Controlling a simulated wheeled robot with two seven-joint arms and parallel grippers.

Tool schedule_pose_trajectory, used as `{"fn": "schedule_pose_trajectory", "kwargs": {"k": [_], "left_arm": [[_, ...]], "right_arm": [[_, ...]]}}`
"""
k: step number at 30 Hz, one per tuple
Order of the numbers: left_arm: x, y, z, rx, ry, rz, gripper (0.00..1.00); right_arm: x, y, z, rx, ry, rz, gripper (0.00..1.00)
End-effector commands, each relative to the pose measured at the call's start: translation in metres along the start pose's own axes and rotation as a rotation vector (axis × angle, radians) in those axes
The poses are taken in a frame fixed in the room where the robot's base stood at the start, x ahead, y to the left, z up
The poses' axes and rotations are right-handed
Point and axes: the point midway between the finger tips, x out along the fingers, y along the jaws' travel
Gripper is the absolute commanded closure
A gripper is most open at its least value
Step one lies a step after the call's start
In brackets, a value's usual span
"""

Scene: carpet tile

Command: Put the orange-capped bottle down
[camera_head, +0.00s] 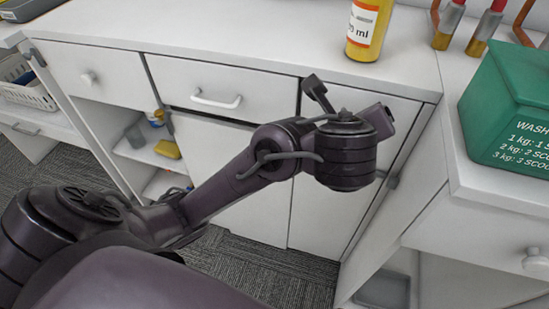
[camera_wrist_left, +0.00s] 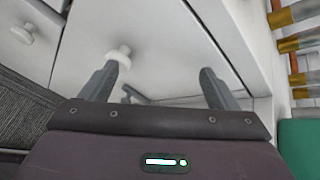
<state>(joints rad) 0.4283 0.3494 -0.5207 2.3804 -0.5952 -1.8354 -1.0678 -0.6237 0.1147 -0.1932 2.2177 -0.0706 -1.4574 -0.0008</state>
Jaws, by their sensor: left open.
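My left gripper (camera_wrist_left: 160,72) is open in the left wrist view, with nothing between its two grey fingers. A white cabinet front shows beyond them. In the head view my left arm reaches from the left to in front of the cabinet, and its fingers are mostly hidden by the wrist. A yellow bottle (camera_head: 367,30) with a white and orange label stands upright on the countertop, beyond my wrist and apart from it. Its top is cut off by the picture edge, so its cap cannot be seen. My right gripper is not in view.
The white countertop (camera_head: 230,42) is clear left of the yellow bottle. Red-topped bottles (camera_head: 487,28) and a green washing-powder box (camera_head: 510,105) stand at the right. A drawer handle (camera_head: 216,101) sticks out below the counter. A white basket (camera_head: 28,92) is at the far left.

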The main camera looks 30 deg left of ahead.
Motion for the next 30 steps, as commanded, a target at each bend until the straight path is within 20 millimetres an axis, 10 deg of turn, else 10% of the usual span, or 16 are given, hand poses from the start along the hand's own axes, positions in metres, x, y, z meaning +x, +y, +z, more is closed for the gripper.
{"fn": "schedule_pose_trajectory", "kwargs": {"k": [10,19,30], "left_arm": [[0.05,0.134,-0.115,-0.866,0.259,0.455,0.18],[0.035,0.289,-0.203,-1.623,0.036,0.965,0.18],[0.022,0.329,-0.218,-1.786,-0.093,1.068,0.18]], "right_arm": [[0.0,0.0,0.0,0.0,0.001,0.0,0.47],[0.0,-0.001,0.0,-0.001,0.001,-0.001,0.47],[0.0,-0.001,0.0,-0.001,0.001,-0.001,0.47]]}}
